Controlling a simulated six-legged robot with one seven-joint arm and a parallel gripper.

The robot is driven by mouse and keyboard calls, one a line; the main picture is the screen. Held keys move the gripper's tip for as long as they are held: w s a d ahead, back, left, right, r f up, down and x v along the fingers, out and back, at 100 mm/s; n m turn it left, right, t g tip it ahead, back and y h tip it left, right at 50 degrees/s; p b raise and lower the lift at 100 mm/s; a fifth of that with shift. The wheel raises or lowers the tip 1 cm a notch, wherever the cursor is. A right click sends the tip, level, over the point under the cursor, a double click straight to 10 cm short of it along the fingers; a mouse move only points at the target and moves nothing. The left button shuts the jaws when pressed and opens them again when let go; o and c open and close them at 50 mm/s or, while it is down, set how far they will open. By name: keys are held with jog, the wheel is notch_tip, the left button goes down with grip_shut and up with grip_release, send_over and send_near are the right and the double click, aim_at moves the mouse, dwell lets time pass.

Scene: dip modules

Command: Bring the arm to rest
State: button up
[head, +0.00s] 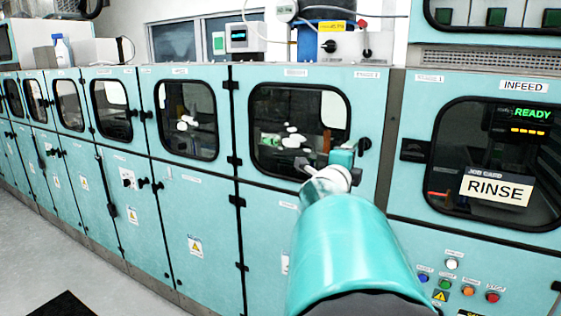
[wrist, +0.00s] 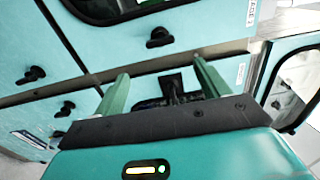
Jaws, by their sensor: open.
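My arm (head: 350,245) reaches up and forward from the bottom of the head view toward the teal cabinet row. My gripper (head: 312,166) is small there, in front of the lower part of a windowed door, and its fingers are hard to make out. In the wrist view my gripper (wrist: 160,74) shows two green fingers spread apart with nothing held between them. A black latch (wrist: 172,88) on the cabinet front shows in the gap behind the fingers. I cannot tell how far the fingers are from the cabinet.
The windowed door (head: 299,128) has a dark handle (head: 364,145) just right of my gripper. At right, the infeed module (head: 410,207) has a READY display (head: 531,113), a RINSE card (head: 495,188) and several buttons. Grey floor (head: 35,240) with a black mat (head: 62,306) lies at left.

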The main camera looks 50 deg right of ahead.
dwell(0.3)
jog(key=w+a+f+n+t+y, duration=0.2)
jog(key=w+a+n+t+y, duration=0.45)
jog(key=w+a+n, duration=0.55)
jog(key=w+a+f+n+t+y, duration=0.1)
jog(key=w+a+f+n+y, duration=0.15)
jog(key=a, duration=0.65)
jog(key=w+a+f+n+t+y, duration=0.2)
jog(key=a+n+y, duration=0.15)
jog(key=a, duration=0.55)
jog(key=s+a+f+n+g+y, duration=0.1)
jog(key=a+f+n+g+y, duration=0.2)
jog(key=a+n, duration=0.5)
jog(key=s+a+f+n+g+y, duration=0.1)
jog(key=s+a+f+n+g, duration=0.1)
jog(key=s+a+f+n, duration=0.2)
jog(key=s+a+f+n+g+y, duration=0.1)
jog(key=s+a+f+n, duration=0.3)
jog(key=s+a, duration=0.4)
jog(key=shift+s+a+f+g, duration=0.35)
jog(key=shift+a+f+g, duration=0.2)
jog(key=shift+a+f, duration=0.3)
jog(key=shift+r, duration=0.1)
jog(key=c, duration=0.8)
jog(key=shift+d, duration=0.15)
jog(key=shift+c, duration=0.2)
